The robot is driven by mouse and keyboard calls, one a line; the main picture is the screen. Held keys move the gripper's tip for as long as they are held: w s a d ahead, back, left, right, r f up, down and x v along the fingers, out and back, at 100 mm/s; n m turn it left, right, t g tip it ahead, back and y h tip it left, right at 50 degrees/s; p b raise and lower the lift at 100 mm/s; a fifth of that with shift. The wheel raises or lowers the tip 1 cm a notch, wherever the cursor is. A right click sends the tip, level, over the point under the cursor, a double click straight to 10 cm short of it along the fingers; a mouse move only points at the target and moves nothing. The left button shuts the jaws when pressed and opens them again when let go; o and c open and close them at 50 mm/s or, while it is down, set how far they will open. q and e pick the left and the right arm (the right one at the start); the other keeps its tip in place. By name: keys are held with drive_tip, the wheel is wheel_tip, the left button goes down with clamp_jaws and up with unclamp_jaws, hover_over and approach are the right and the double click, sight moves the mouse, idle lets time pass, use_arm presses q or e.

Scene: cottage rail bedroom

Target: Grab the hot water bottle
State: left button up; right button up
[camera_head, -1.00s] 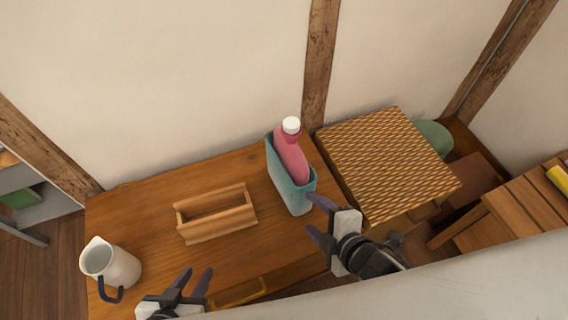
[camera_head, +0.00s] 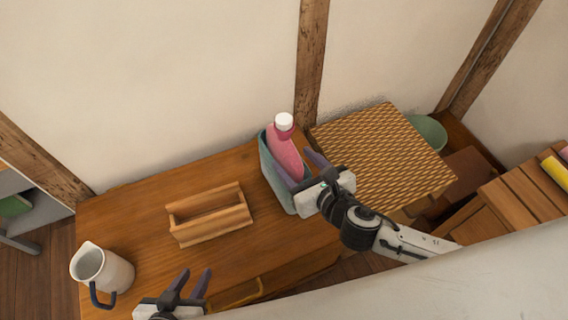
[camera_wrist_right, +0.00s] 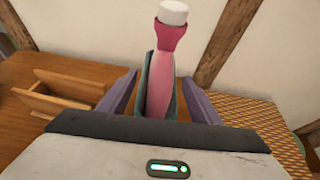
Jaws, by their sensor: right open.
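A pink hot water bottle (camera_head: 286,150) with a white cap stands upright in a teal holder (camera_head: 270,172) at the right end of the wooden cabinet top. My right gripper (camera_head: 301,171) is open at the holder's front right, its fingers reaching toward the bottle. In the right wrist view the bottle (camera_wrist_right: 160,88) and teal holder (camera_wrist_right: 144,85) stand between the spread fingers (camera_wrist_right: 160,100). Whether the fingers touch either cannot be told. My left gripper (camera_head: 189,284) is open and empty over the cabinet's front edge, low in the head view.
A wooden tray (camera_head: 208,229) lies left of the holder, and a white jug (camera_head: 112,269) with a dark handle stands at the cabinet's left end. A woven-top table (camera_head: 382,150) stands close on the right. The wall is behind.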

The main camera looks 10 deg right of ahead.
drive_tip(key=x, duration=0.5)
drive_tip(key=shift+d+b, duration=0.15)
drive_tip(key=shift+b, duration=0.25)
drive_tip(key=shift+c, duration=0.5)
drive_tip(key=shift+d+f, duration=0.1)
drive_tip(key=shift+f, duration=0.1)
clamp_jaws()
drive_tip(key=shift+r, duration=0.15)
